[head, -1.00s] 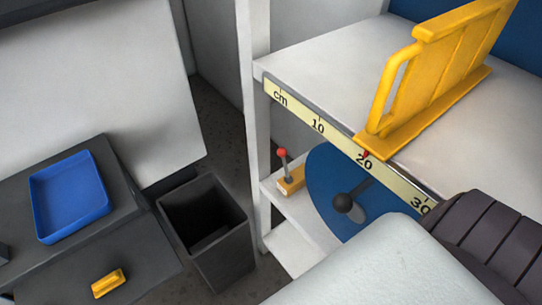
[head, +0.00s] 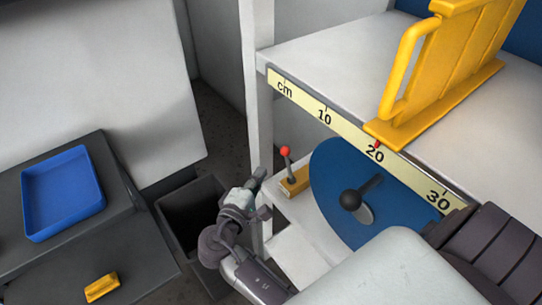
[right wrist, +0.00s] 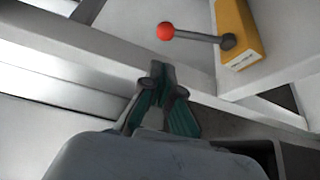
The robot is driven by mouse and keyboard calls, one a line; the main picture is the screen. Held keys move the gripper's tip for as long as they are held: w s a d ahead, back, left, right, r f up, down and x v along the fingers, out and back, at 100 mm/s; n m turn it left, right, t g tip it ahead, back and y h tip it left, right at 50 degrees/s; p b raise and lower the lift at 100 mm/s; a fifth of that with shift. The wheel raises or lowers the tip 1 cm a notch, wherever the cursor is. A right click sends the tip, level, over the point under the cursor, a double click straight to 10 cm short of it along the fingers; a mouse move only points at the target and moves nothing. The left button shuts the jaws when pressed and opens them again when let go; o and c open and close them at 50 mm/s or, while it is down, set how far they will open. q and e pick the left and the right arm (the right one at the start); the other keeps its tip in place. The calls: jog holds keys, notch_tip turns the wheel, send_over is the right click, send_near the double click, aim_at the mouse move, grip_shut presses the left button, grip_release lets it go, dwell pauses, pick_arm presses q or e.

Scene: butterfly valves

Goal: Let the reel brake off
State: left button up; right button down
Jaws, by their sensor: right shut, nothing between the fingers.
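The brake lever, with a red ball knob (head: 286,151) on a thin grey stem, rises from a yellow block (head: 296,182) on the lower white shelf. The blue reel disc (head: 335,185) with a black crank knob (head: 350,199) is right of it. My right gripper (head: 261,182) is left of the yellow block, near the white post, and looks empty and shut. In the right wrist view its fingers (right wrist: 157,75) are together, below and left of the red knob (right wrist: 165,31), apart from it. The yellow block (right wrist: 238,30) shows at upper right. My left gripper is not in view.
The white post (head: 257,110) stands close to my right gripper. Above the reel is a shelf with a cm scale (head: 325,117) and a yellow fence (head: 440,75). A dark bin (head: 180,215), a blue tray (head: 62,195) and a small yellow piece (head: 102,287) are to the left.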

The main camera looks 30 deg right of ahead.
aim_at(287, 162)
jog(key=p+x, duration=0.1)
jog(key=x, duration=0.8)
jog(key=shift+w+d, duration=0.3)
jog(key=shift+d, duration=0.05)
jog(key=shift+d, duration=0.1)
